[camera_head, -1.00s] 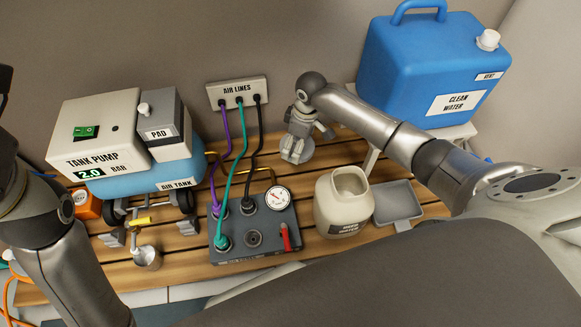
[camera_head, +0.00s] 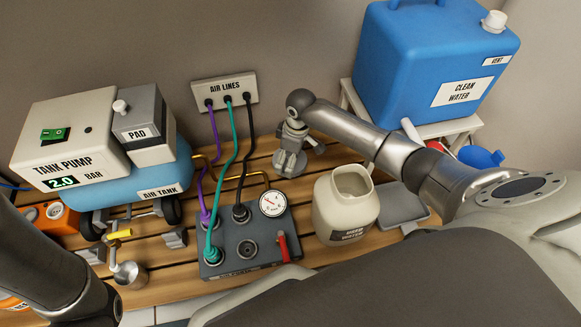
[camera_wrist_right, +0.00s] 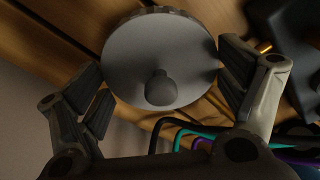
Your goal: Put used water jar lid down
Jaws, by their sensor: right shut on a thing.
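The used water jar (camera_head: 340,212) is a cream jar with an open top and no lid on it, standing on the slatted wooden table. Its lid (camera_head: 288,164) is a grey disc held by my right gripper (camera_head: 293,150), to the left of and behind the jar. In the right wrist view the lid (camera_wrist_right: 158,45) shows a round knob and lies between the two fingers of my right gripper (camera_wrist_right: 160,82). The lid is low over the slats; I cannot tell if it touches them. My left gripper is out of view; only my left arm shows at the lower left.
A grey air unit (camera_head: 238,250) with a gauge stands left of the jar, its hoses running to the air lines socket (camera_head: 224,90). A grey tray (camera_head: 403,205) is right of the jar. The blue clean water tank (camera_head: 425,70) stands behind, the tank pump (camera_head: 65,150) far left.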

